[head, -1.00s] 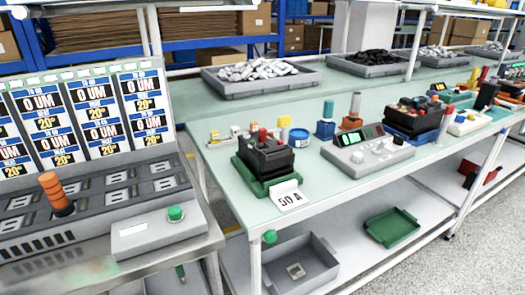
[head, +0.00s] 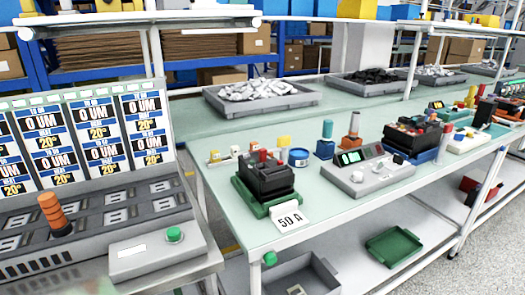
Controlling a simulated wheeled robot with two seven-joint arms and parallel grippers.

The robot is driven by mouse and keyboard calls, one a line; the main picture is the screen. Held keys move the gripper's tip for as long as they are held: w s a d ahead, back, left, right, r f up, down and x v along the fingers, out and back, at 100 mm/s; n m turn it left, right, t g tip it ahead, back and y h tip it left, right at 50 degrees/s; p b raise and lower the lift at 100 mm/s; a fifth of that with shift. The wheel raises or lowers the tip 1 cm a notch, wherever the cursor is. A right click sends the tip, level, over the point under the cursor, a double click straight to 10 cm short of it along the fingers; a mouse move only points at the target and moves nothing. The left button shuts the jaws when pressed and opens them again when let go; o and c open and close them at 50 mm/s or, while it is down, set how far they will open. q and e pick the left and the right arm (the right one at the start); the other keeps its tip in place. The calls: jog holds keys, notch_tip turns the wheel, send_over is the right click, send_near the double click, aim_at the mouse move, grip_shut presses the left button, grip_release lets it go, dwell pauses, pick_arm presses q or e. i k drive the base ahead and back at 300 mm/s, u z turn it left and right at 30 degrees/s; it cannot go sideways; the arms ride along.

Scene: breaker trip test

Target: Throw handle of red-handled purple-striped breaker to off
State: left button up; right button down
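A black breaker (head: 265,176) sits on a green base near the left end of the light green bench. Small red and dark parts show on its top. A white card reading "50 A" (head: 289,217) stands in front of it. A second dark breaker (head: 411,135) with several coloured parts on top sits in a blue base further right. Both are too small to tell a purple stripe or handle position. Neither of my grippers is in view.
A grey test box (head: 368,168) with a green display stands between the breakers. A grey bench with display panels (head: 85,140) and an orange-handled tool (head: 53,212) fills the left. Grey trays (head: 262,104) line the back. A green tray (head: 394,246) lies on the lower shelf.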

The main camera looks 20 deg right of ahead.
aim_at(262, 152)
jog(key=u, duration=0.5)
jog(key=k, duration=1.2)
jog(key=z, duration=0.1)
jog(key=i, duration=0.8)
jog(key=z, duration=0.05)
